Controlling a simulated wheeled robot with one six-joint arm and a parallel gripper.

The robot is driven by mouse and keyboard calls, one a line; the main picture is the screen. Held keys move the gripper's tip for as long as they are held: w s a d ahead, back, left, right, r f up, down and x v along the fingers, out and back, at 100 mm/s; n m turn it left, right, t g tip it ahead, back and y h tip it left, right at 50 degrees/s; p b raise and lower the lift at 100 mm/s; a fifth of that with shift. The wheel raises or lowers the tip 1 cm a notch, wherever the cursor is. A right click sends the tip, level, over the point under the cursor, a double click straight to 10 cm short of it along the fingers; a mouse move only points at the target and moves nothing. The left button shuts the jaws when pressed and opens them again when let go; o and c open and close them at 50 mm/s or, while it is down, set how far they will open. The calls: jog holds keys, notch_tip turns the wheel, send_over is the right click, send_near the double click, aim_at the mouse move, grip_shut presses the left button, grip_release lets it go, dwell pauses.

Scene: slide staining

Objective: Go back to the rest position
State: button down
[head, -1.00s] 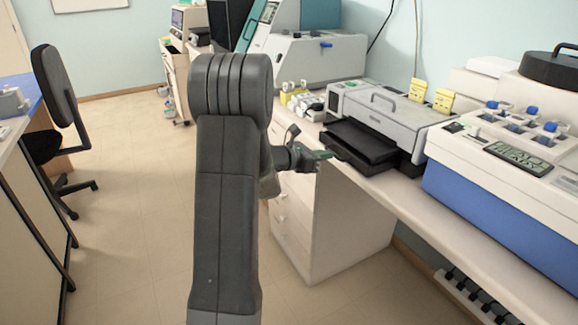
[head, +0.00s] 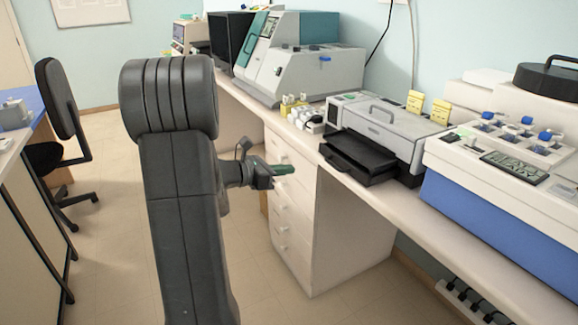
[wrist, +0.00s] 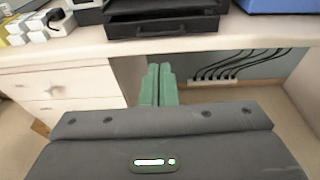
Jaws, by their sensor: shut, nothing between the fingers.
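My gripper (head: 283,170) has green fingers and sits in front of the white drawer unit, to the left of the printer-like grey machine and apart from the bench edge. In the wrist view the two green fingers (wrist: 158,84) lie side by side, closed with nothing between them. They point toward the bench's front edge, below the black tray. My dark grey arm stands upright in the left middle of the head view and hides part of the floor and the bench behind it.
The grey machine (head: 385,128) with its black tray (head: 358,158) stands on the white bench. A blue and white machine (head: 490,190) is at the right. The drawer unit (head: 293,215) stands below the bench. A black chair (head: 58,100) is at the left. Open floor lies between.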

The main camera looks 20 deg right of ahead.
aim_at(332, 164)
jog(key=shift+a, duration=0.15)
jog(key=x, duration=1.4)
jog(key=shift+r, duration=0.1)
